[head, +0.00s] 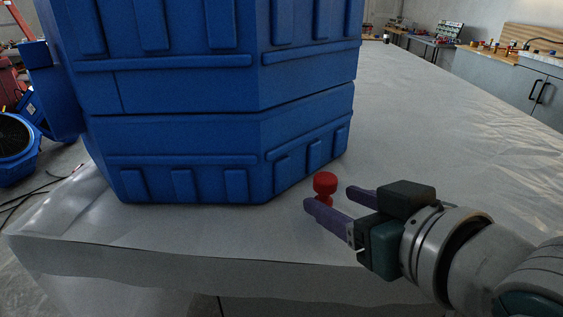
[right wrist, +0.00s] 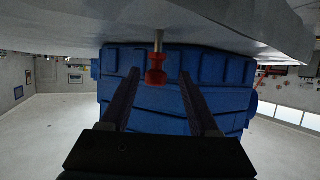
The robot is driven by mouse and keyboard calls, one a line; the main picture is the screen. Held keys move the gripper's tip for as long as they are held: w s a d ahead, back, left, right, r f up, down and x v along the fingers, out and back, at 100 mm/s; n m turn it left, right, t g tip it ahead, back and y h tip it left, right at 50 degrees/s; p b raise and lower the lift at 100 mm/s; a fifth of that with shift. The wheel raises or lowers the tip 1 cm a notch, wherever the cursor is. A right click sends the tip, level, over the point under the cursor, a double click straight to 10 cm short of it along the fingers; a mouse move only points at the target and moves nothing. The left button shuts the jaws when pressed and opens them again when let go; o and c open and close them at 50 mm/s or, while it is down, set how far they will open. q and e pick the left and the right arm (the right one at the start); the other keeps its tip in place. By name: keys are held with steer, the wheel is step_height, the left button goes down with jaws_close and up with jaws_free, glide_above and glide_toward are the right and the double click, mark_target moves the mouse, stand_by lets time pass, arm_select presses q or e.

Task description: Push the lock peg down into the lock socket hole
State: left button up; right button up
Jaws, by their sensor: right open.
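The lock peg has a red knob (head: 325,183), which stands at the right end of the large blue case, just by my right gripper's fingertips. In the right wrist view, which looks upside down, the red peg head (right wrist: 156,74) shows between the two fingers, with a thin metal shaft (right wrist: 158,40) running toward the white-covered surface. My right gripper (head: 329,197) is open, with its dark purple fingers on either side of the knob and a gap visible beside it. The socket hole cannot be made out. My left gripper is not in view.
The big blue case (head: 190,140) stands on the white-covered table (head: 420,100), close to the left of my right gripper. The table's front edge runs below the gripper. The tabletop behind and to the right is clear. A grey cabinet (head: 500,75) stands far right.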

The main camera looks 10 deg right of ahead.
mark_target(327, 194)
steer(key=x, duration=0.2)
steer(key=b+x, duration=0.1)
steer(key=x, duration=0.2)
steer(key=shift+d, duration=0.25)
steer(key=shift+s, duration=0.1)
jaws_close()
